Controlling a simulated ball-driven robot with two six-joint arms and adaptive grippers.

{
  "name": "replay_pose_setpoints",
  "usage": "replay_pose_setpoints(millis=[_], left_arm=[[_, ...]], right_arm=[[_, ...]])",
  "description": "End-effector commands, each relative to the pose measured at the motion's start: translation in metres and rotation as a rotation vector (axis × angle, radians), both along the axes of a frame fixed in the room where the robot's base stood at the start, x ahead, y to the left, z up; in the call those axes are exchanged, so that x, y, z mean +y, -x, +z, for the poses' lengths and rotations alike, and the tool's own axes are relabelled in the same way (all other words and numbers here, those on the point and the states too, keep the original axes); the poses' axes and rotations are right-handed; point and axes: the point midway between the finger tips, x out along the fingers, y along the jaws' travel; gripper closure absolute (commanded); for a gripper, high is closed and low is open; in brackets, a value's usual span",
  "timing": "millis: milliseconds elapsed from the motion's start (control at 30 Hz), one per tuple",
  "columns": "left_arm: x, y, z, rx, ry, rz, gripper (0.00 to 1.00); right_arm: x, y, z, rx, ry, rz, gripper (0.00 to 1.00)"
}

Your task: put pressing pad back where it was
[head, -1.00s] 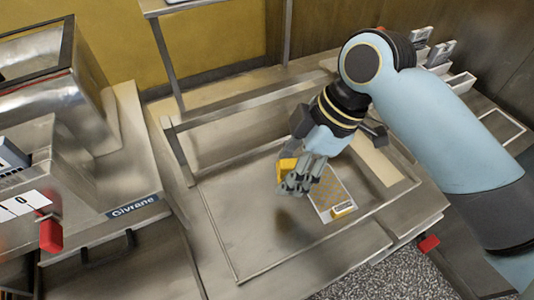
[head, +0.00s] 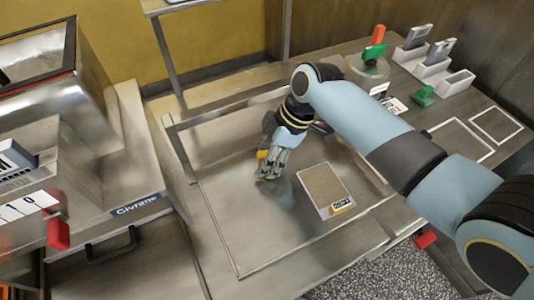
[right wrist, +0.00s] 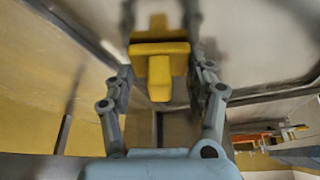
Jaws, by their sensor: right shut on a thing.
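My right gripper (head: 268,172) hangs over the steel tray area, left of the patterned plate. It is shut on a yellow piece (head: 262,155), which I take to be the pressing pad. The right wrist view shows the yellow pad (right wrist: 160,62) with a block-like stem between the fingers of the right gripper (right wrist: 161,25). The fingers hide part of the pad in the head view, and I cannot tell how close its underside is to the steel. My left gripper is not in view.
A plate with a yellow grid and a label (head: 325,188) lies on the steel surface (head: 250,235). At the back right are a green block (head: 423,96), a white divided holder (head: 440,72) and an outlined rectangle (head: 496,125). A machine (head: 60,110) stands at the left.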

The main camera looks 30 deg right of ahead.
Motion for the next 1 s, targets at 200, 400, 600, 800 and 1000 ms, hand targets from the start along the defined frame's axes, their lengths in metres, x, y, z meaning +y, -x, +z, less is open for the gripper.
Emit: replay_pose_setpoints(millis=[200,400,600,800,1000], left_arm=[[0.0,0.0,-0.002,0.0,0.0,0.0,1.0],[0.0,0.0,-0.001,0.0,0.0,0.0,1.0],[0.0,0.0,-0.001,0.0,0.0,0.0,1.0],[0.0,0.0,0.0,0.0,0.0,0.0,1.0],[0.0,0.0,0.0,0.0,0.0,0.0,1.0]], right_arm=[[0.0,0.0,-0.003,0.001,0.0,0.0,0.42],[0.0,0.0,-0.002,0.0,0.0,0.0,0.21],[0.0,0.0,-0.002,0.0,0.0,0.0,0.21],[-0.007,0.002,0.015,-0.003,0.002,0.001,0.21],[-0.022,0.01,0.056,-0.005,0.004,0.002,0.21]])
